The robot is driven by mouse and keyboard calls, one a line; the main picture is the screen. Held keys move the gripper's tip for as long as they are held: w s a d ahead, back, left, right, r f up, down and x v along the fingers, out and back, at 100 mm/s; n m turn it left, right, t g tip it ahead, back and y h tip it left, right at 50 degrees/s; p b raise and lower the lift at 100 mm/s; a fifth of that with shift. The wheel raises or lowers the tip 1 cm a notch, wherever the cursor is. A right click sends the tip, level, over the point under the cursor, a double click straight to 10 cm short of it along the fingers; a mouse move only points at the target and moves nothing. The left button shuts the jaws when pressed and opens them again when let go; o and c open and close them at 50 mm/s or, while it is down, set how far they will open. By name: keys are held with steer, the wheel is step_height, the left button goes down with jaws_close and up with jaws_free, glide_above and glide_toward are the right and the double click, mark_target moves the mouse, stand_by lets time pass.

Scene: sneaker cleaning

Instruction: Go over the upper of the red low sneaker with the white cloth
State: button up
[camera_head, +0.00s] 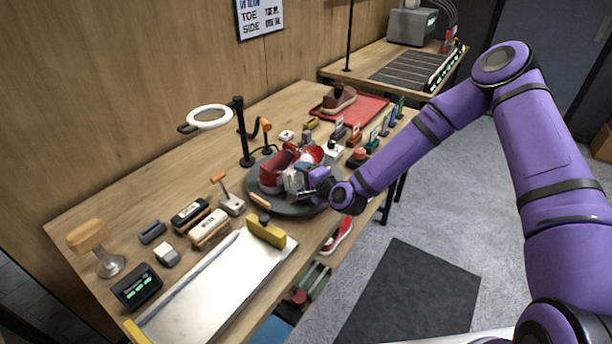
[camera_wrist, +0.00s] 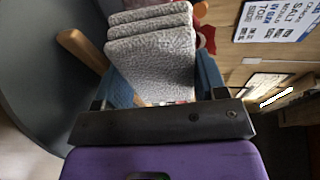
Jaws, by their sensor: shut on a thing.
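The red low sneaker (camera_head: 273,172) sits on the dark round turntable (camera_head: 290,208) in the head view, partly hidden by the cloth and my gripper. My gripper (camera_head: 306,180) is shut on the white cloth (camera_head: 293,184) at the near side of the sneaker. In the wrist view the cloth (camera_wrist: 150,50) is a folded, textured, pale grey-white pad between the blue fingers of my gripper (camera_wrist: 165,82). Red parts of the sneaker (camera_wrist: 206,38) show behind the cloth. The cloth seems to be against the sneaker, but the contact itself is hidden.
A wooden-handled tool (camera_wrist: 80,45) lies by the turntable. A ring lamp (camera_head: 208,118) stands behind. Several brushes and blocks line the bench at left and right. A brown shoe (camera_head: 340,98) sits on a red tray (camera_head: 368,108). Another red shoe (camera_head: 338,236) is below the bench.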

mark_target(293, 186)
steer(key=shift+s+a+f, duration=0.1)
steer(key=shift+s+a, duration=1.3)
steer(key=shift+s, duration=0.2)
steer(key=shift+w+d+v, duration=0.1)
steer(key=shift+d+v, duration=0.05)
steer(key=shift+v, duration=0.85)
steer(key=shift+w+d+v, duration=0.1)
steer(key=shift+v, duration=0.85)
steer(key=shift+w+d+v, duration=0.1)
steer(key=shift+d+v, duration=0.05)
steer(key=shift+v, duration=0.85)
steer(key=v, duration=0.3)
steer(key=shift+w+d, duration=0.1)
steer(key=shift+w, duration=0.05)
